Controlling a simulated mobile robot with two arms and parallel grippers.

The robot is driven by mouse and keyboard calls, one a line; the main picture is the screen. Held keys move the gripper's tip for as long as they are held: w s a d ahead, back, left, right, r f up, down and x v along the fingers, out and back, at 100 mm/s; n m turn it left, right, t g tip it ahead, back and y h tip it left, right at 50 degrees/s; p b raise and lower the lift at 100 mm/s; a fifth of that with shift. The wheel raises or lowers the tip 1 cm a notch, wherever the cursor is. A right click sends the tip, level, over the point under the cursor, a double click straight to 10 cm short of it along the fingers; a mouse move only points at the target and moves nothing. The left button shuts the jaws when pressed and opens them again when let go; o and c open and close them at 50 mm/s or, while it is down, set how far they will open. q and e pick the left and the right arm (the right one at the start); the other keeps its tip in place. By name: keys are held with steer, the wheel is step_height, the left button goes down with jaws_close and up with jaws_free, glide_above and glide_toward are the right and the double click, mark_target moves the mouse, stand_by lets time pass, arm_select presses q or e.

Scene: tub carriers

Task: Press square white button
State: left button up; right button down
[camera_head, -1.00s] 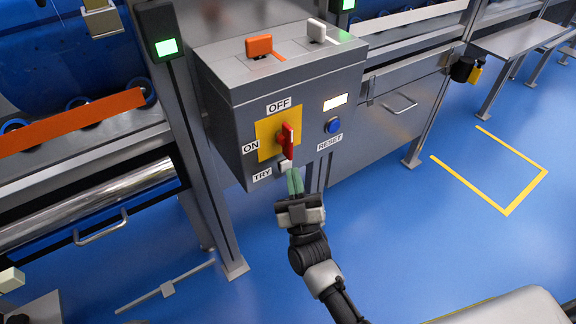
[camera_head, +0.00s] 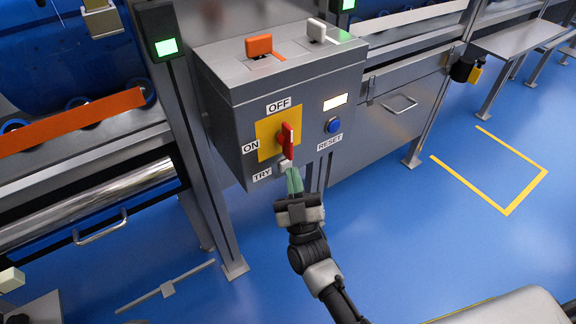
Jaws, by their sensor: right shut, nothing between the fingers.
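The square white button (camera_head: 284,164) is on the front of the grey control box (camera_head: 228,115), beside the TRY label (camera_head: 262,174) and below the red rotary switch (camera_head: 286,139). My right gripper (camera_head: 292,173) reaches up from below, shut and empty, with its green fingers pointing at the button. The fingertips are right at the button's lower right edge and hide part of it. I cannot tell whether they touch it. My left gripper is not in view.
A blue RESET button (camera_head: 333,126) and a lit display (camera_head: 335,102) are to the right on the box. Orange (camera_head: 259,46) and white (camera_head: 317,31) levers stand on top. A post (camera_head: 190,130) stands left of the box.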

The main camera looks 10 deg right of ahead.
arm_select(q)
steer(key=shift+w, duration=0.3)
arm_select(e)
steer(key=shift+w+a, duration=0.15)
steer(key=shift+w, duration=0.15)
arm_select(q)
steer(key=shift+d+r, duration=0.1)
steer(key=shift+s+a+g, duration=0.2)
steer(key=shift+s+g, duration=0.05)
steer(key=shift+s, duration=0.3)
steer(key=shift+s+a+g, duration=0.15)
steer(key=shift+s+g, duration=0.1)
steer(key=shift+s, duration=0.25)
arm_select(e)
steer(key=shift+s+d, duration=0.2)
steer(key=shift+s, duration=0.2)
arm_select(q)
steer(key=shift+p, duration=0.3)
